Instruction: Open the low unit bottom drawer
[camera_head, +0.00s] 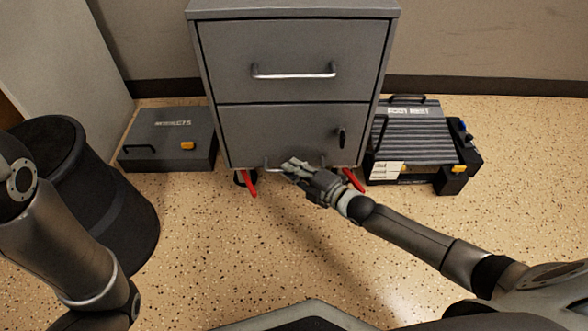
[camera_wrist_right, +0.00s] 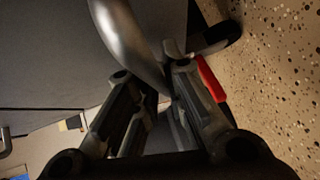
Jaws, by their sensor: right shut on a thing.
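The low unit (camera_head: 296,85) is a grey metal cabinet with two drawer fronts, and both look closed. The bottom drawer (camera_head: 270,133) has a curved metal handle low on its front, partly hidden behind my right gripper (camera_head: 291,166). In the right wrist view the handle (camera_wrist_right: 127,40) is large and close, running down between the fingers of the right gripper (camera_wrist_right: 158,90), which is shut on it. The top drawer (camera_head: 240,60) has its own bar handle (camera_head: 293,71). My left gripper is not in view; only my left arm shows at the left.
A dark grey case (camera_head: 165,150) lies on the floor left of the unit. A ribbed box (camera_head: 420,135) with more gear stands to the right. A black bin (camera_head: 95,200) is at the left. Red legs (camera_head: 249,184) show under the unit. The speckled floor in front is clear.

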